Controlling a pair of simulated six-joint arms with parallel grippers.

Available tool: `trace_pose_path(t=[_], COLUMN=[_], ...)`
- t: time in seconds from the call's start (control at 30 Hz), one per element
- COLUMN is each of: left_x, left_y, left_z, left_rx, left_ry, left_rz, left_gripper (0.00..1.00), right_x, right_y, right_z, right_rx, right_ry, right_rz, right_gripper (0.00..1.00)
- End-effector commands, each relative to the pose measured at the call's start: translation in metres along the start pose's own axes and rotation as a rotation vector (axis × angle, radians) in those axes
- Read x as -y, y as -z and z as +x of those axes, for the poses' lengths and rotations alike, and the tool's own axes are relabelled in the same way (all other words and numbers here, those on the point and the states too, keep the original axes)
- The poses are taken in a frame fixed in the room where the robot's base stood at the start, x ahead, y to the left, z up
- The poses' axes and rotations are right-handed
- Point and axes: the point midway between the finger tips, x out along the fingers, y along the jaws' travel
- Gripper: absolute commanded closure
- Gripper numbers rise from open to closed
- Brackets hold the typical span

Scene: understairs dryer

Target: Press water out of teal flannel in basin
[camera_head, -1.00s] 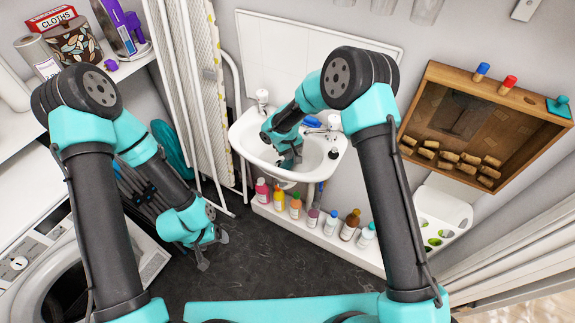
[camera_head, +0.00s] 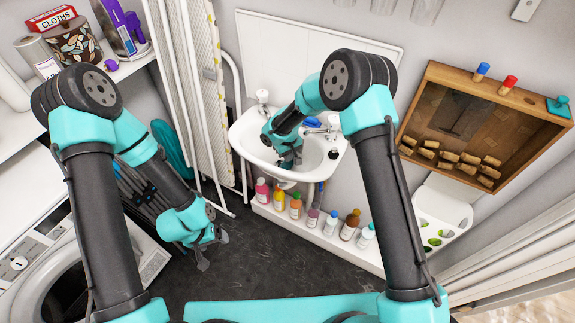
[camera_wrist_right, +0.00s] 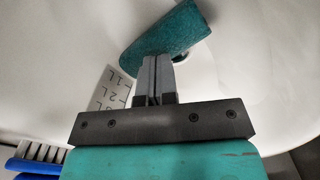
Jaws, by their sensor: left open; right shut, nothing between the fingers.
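The teal flannel (camera_wrist_right: 165,38) lies in the white basin (camera_head: 243,137), seen in the right wrist view as a folded or flattened teal piece. My right gripper (camera_wrist_right: 157,62) is shut, with its fingertips at the flannel's near edge. They overlap it in the view and look to be against it, with nothing between them. In the head view my right gripper (camera_head: 288,164) reaches down into the basin, and the flannel is hard to tell from the teal arm there. My left gripper (camera_head: 211,252) is open and empty, low over the dark floor at the left.
Taps (camera_head: 262,97) stand on the basin's back rim. Several bottles (camera_head: 295,207) line a ledge below the basin. A wooden cork board box (camera_head: 480,130) hangs at the right. The right wrist view shows a litre scale (camera_wrist_right: 106,90) and a blue brush (camera_wrist_right: 36,160).

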Motion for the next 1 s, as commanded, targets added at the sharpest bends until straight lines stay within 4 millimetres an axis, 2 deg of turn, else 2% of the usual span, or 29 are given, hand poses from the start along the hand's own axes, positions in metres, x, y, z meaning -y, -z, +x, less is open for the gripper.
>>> trace_pose_path(t=[1.0], left_x=[0.000], left_y=[0.000], left_z=[0.000], left_rx=[0.000], left_ry=[0.000], left_rz=[0.000], left_gripper=[0.23], right_x=[0.000], right_y=[0.000], right_z=[0.015], right_rx=[-0.001], right_ry=[0.000], right_rz=[0.001], right_gripper=[1.00])
